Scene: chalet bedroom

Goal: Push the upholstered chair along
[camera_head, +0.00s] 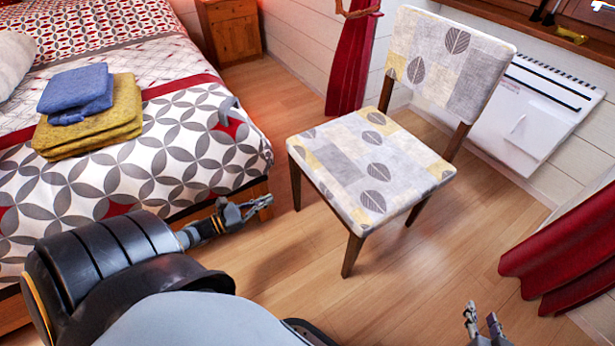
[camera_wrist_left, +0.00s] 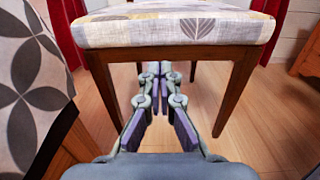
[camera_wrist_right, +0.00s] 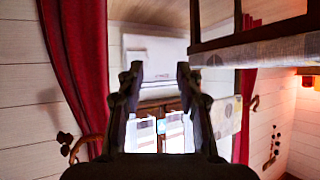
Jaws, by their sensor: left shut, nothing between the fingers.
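The upholstered chair (camera_head: 340,165), with a leaf-patterned seat and backrest and dark wooden legs, stands upright on the wood floor in the head view. In the left wrist view its seat (camera_wrist_left: 150,32) spans the top, with a leg on either side. My left gripper (camera_head: 262,204) is shut and empty, low beside the bed, left of the chair's front legs; in its wrist view the fingers lie below the seat edge, and contact cannot be told. My right gripper (camera_head: 482,322) is open and empty, in front and right of the chair. Part of the chair (camera_wrist_right: 265,50) shows at the upper right of the right wrist view.
The bed (camera_head: 190,135) with folded blue and yellow towels (camera_head: 95,120) stands close on the left. A white wall heater (camera_head: 530,115) is behind the chair on the right. Red curtains (camera_head: 570,245) hang near the wall. Floor (camera_head: 440,260) is clear right of the chair.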

